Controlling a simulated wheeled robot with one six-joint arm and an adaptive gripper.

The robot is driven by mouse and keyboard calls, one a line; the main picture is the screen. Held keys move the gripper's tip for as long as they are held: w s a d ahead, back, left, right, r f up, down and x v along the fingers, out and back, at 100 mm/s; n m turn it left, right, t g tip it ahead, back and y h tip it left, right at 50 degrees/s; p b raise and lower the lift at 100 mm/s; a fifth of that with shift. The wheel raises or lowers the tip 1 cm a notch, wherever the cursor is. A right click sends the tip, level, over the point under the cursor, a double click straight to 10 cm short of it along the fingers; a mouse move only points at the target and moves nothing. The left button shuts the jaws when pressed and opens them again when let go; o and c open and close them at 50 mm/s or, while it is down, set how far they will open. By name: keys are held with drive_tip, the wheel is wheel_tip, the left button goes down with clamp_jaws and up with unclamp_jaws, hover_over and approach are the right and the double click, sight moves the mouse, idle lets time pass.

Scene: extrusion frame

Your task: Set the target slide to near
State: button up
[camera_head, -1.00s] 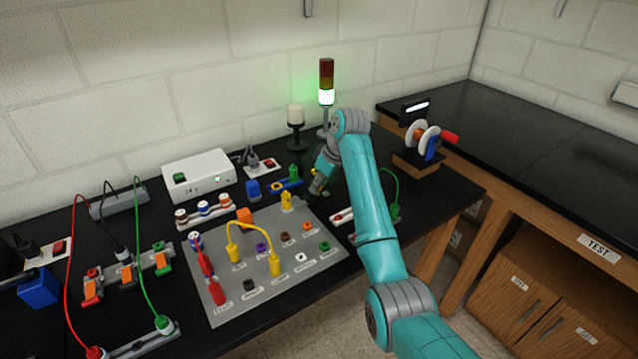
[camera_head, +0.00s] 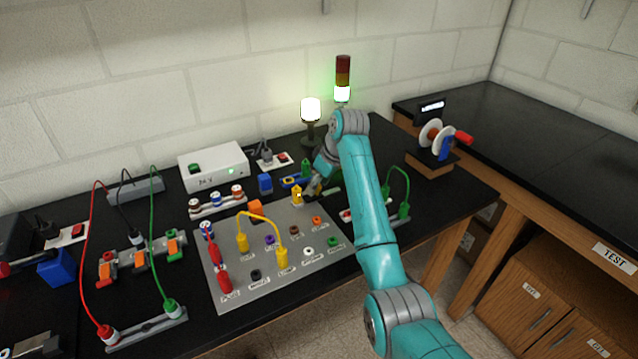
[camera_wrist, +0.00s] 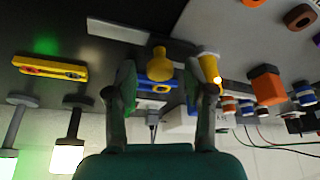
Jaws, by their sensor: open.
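My gripper (camera_head: 320,182) is open, low over the bench behind the grey panel (camera_head: 232,282), and partly hidden by my arm. In the wrist view its two fingers (camera_wrist: 160,82) stand either side of a blue piece (camera_wrist: 157,92) with a round yellow knob (camera_wrist: 159,65). I cannot tell whether the fingers touch it. A blue and yellow piece (camera_head: 289,182) also shows left of the gripper in the head view. A slotted yellow body (camera_wrist: 50,68) with a red part lies off to the left in the wrist view. I cannot tell which of these is the target slide.
A yellow plug (camera_wrist: 209,68) stands close beside one finger. An orange block (camera_wrist: 266,85) is farther right. The lit white lamp (camera_head: 311,110) and signal tower (camera_head: 343,75) stand behind my arm. A flat grey strip (camera_wrist: 130,34) lies near the knob.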

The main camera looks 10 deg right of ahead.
drive_tip(key=shift+r, duration=0.1)
drive_tip(key=v, duration=0.7)
drive_tip(key=shift+s, duration=0.1)
